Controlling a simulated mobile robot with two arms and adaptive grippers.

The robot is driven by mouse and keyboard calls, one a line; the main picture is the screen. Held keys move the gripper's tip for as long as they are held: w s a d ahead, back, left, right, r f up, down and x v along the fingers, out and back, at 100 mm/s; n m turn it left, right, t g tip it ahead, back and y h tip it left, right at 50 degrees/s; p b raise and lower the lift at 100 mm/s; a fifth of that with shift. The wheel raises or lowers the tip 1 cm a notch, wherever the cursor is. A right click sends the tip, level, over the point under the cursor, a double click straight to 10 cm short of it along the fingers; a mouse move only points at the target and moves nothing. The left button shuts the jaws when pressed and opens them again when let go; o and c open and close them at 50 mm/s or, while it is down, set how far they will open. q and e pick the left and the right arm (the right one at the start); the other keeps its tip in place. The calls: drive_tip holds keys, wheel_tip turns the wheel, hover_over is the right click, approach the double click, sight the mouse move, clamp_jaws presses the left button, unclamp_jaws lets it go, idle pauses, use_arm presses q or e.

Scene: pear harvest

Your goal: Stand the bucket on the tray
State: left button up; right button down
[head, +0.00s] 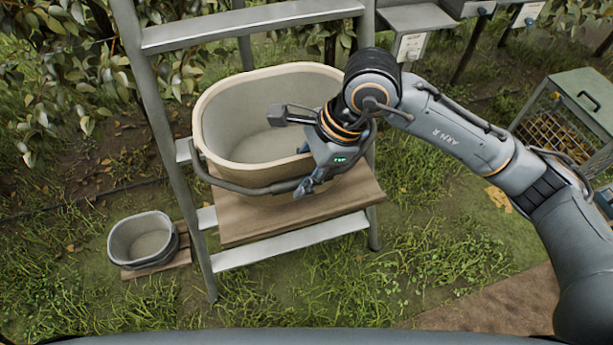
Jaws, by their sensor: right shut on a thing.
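The large cream bucket (225,115) is upright and empty, with a dark grey handle (245,188) lying around its front side. It is over the wooden tray (345,200) set between the ladder's rails; the bucket hides most of the tray, and I cannot tell if its base touches the board. My right gripper (298,150) is shut on the bucket at the right part of its near rim, with one finger over the inside and one outside near the handle. My left gripper is not in view.
The metal ladder (165,125) surrounds the tray, with a rung above and one below. A small grey bucket (125,235) stands on a board at lower left. A mesh-sided crate (590,88) stands at right. Grey boxes (415,18) are at the back. Leafy branches hang at upper left.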

drive_tip(key=shift+w+d+f, duration=0.3)
drive_tip(key=shift+f, duration=0.1)
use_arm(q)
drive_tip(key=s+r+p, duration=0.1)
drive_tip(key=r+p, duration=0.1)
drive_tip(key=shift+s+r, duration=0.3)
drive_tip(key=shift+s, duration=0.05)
use_arm(e)
wheel_tip(320, 180, down, 4)
drive_tip(key=shift+w+d+r, duration=0.1)
drive_tip(key=shift+w+r, duration=0.05)
drive_tip(key=shift+r, duration=0.05)
drive_tip(key=shift+f, duration=0.1)
drive_tip(key=c, duration=1)
unclamp_jaws()
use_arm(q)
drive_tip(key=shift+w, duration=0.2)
